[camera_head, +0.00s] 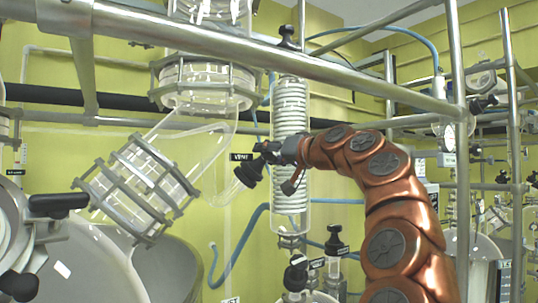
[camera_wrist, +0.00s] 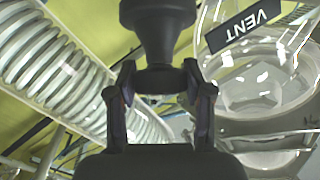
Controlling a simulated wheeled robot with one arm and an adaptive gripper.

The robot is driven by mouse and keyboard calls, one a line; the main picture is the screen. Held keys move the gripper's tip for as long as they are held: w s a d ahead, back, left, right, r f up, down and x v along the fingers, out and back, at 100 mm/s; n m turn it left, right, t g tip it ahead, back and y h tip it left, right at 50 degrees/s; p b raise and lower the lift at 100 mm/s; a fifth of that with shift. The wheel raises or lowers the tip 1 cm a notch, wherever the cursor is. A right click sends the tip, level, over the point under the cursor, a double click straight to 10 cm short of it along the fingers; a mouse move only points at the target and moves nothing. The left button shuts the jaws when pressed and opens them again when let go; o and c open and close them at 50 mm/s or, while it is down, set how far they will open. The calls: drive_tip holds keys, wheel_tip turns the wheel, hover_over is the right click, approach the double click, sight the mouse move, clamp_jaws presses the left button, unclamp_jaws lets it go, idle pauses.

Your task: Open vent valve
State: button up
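The vent valve's black knob (camera_wrist: 160,35) is in the upper middle of the wrist view, with a wide body, a narrower neck and a flared end. My gripper (camera_wrist: 160,82) has one finger on each side of the flared end, and both fingertips appear to touch it. A black VENT label (camera_wrist: 243,25) is at the upper right, beside clear glass. In the head view the knob (camera_head: 250,172) sits below the VENT label (camera_head: 241,157), and my gripper (camera_head: 268,158) reaches it from the right. The inside of the valve is hidden.
A glass coil condenser (camera_head: 291,110) stands close behind my gripper and fills the wrist view's left side. A metal rail (camera_head: 270,58) crosses above my arm. A clamped glass joint (camera_head: 135,187) lies to the left, and an upright post (camera_head: 461,150) to the right.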

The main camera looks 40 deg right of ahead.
drive_tip(key=c, duration=0.6)
drive_tip(key=shift+o, duration=0.2)
drive_tip(key=shift+n, duration=0.3)
drive_tip(key=n+y, duration=0.1)
drive_tip(key=n+y+p, duration=0.1)
drive_tip(key=n+y, duration=0.1)
drive_tip(key=shift+r+p, duration=0.25)
drive_tip(key=shift+p, duration=0.15)
drive_tip(key=n+y+p, duration=0.3)
drive_tip(key=shift+d+r, duration=0.1)
drive_tip(key=n+y+p, duration=0.1)
drive_tip(key=n+p, duration=0.1)
drive_tip(key=n+g+y+p, duration=0.1)
drive_tip(key=y+p, duration=0.1)
drive_tip(key=shift+f+n+g, duration=0.3)
drive_tip(key=shift+n, duration=0.1)
drive_tip(key=shift+n+g+y+p, duration=0.4)
drive_tip(key=shift+n+y+p, duration=0.2)
drive_tip(key=shift+n, duration=0.1)
drive_tip(key=shift+f+n+g+y+p, duration=0.1)
drive_tip(key=shift+n+g+y+p, duration=0.15)
drive_tip(key=shift+n+g+y, duration=0.6)
drive_tip(key=shift+n+g+y+p, duration=0.25)
drive_tip(key=shift+n+g+y, duration=0.15)
drive_tip(key=shift+n, duration=0.75)
drive_tip(key=shift+n+g+y, duration=0.45)
drive_tip(key=shift+n, duration=0.25)
